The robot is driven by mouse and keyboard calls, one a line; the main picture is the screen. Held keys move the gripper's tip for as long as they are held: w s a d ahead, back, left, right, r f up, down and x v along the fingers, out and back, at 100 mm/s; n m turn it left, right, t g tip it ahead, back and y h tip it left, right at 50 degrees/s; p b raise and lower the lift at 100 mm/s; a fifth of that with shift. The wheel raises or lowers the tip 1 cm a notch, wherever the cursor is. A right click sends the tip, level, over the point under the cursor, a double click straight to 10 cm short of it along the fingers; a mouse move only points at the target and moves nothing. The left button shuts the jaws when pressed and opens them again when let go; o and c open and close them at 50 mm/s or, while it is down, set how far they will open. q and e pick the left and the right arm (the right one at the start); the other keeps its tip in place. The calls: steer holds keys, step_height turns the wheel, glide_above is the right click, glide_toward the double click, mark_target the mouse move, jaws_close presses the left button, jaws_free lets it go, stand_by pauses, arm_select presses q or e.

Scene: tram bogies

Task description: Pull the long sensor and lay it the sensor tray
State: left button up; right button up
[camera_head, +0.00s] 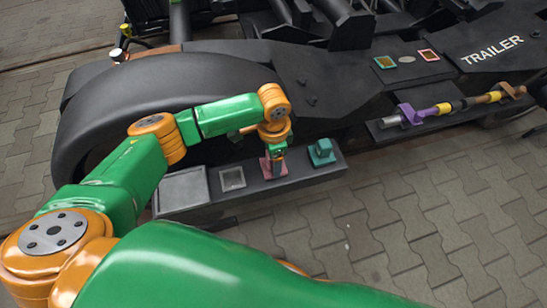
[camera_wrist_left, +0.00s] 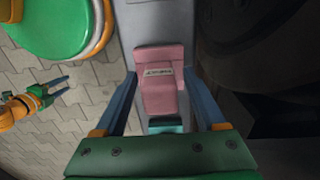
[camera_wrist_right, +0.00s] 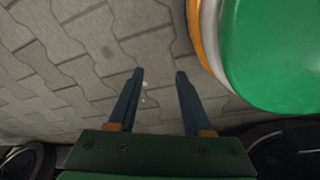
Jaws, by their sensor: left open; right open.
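A pink block with a small pale label (camera_wrist_left: 160,80) stands on the dark ledge; it also shows in the head view (camera_head: 268,168). A shorter teal block (camera_head: 322,152) stands to its right. I take the pink one as the long sensor, but the label is unreadable. My left gripper (camera_head: 279,151) is over the pink block; in the left wrist view its open fingers (camera_wrist_left: 160,74) lie on either side of it, with gaps. A shallow grey tray (camera_head: 183,188) is at the ledge's left end. My right gripper (camera_wrist_right: 158,72) is open and empty above the paving.
A smaller grey square recess (camera_head: 232,178) lies between the tray and the pink block. A dark wheel cover (camera_head: 120,110) rises behind the ledge. A purple and yellow rod (camera_head: 440,108) lies on a shelf at right. Paving in front (camera_head: 400,220) is clear.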

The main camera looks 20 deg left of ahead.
arm_select(q)
jaws_close()
steer(key=shift+r+p, duration=2.15)
steer(key=shift+p, duration=0.7)
steer(key=shift+r+p, duration=0.9)
steer(key=shift+p, duration=0.25)
arm_select(e)
steer(key=s+a+r+g, duration=0.1)
steer(key=s+a+r, duration=0.1)
steer(key=s+r, duration=0.3)
steer(key=shift+a+r, duration=0.25)
steer(key=shift+r, duration=0.7)
steer(key=shift+s, duration=0.1)
